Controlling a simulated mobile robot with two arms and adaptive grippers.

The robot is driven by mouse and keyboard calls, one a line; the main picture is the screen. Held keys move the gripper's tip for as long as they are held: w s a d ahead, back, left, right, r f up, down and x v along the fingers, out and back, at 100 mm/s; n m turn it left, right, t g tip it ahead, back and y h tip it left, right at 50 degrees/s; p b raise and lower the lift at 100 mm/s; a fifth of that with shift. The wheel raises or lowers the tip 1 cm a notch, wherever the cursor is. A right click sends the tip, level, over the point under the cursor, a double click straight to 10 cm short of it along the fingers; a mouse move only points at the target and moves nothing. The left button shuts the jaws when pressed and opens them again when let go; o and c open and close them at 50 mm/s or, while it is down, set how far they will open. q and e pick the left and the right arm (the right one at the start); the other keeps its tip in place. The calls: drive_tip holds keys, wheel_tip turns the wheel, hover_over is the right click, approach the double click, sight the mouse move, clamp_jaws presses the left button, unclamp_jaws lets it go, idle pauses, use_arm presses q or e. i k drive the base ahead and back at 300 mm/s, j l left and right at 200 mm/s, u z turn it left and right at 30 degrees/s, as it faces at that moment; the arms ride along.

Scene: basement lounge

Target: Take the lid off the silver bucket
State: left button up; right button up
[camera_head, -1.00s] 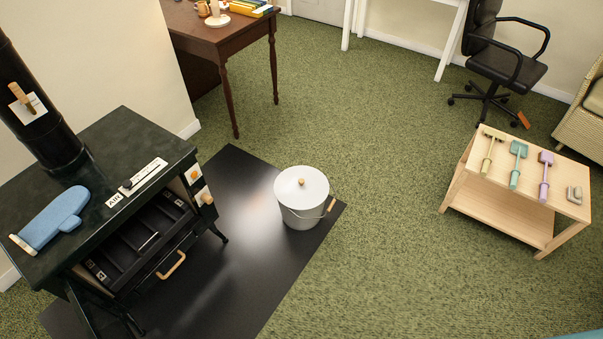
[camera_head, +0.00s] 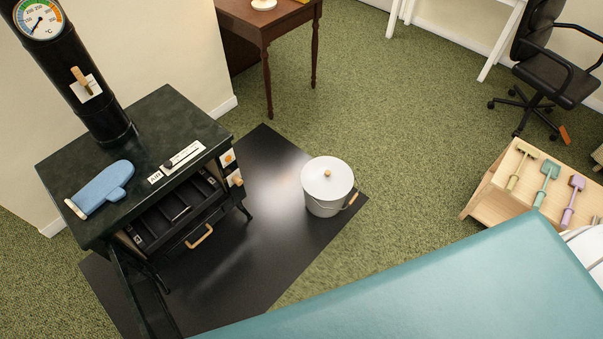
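The silver bucket (camera_head: 324,206) stands upright on the black floor mat, to the right of the stove. Its pale lid (camera_head: 327,178) is on top, with a small round wooden knob (camera_head: 327,173) in the middle. A wire handle with a wooden grip (camera_head: 353,198) hangs at the bucket's right side. Neither of my grippers is in view.
A black stove (camera_head: 140,160) with a blue mitt (camera_head: 103,187) on top stands left of the bucket. A teal surface (camera_head: 450,290) fills the lower right. A wooden tool table (camera_head: 510,190) stands at right. Green carpet (camera_head: 400,120) behind the bucket is clear.

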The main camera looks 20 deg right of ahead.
sight(325, 178)
drive_tip(key=i+l+u, duration=0.15)
drive_tip(key=l+u, duration=0.25)
drive_tip(key=l, duration=0.45)
drive_tip(key=l+u, duration=0.45)
drive_tip(key=l, duration=0.35)
